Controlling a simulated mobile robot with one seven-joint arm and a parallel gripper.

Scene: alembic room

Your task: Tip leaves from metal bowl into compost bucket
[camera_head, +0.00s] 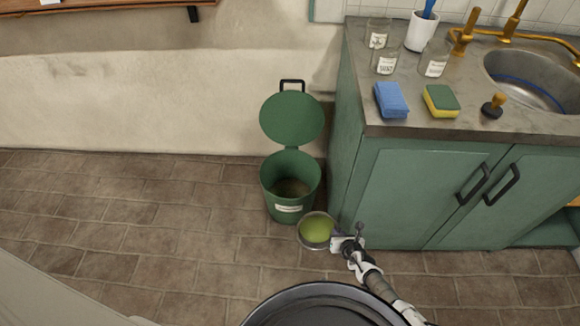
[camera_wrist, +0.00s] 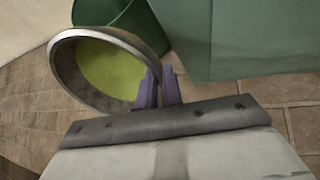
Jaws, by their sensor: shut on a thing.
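A metal bowl (camera_head: 316,231) with yellow-green contents is held out in front of the compost bucket. In the wrist view the bowl (camera_wrist: 56,62) looks tilted, and the green contents (camera_wrist: 112,72) fill much of its inside; single leaves cannot be made out. My gripper (camera_head: 337,241) is shut on the bowl's right rim; its purple fingers (camera_wrist: 160,90) pinch the rim in the wrist view. The green compost bucket (camera_head: 270,192) stands on the floor just behind the bowl, its lid (camera_head: 292,118) raised and dark matter inside. The bucket (camera_wrist: 128,20) also shows behind the bowl in the wrist view.
A green cabinet (camera_head: 400,190) stands close to the right of the bucket and bowl. The tiled floor (camera_head: 120,215) to the left is clear.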

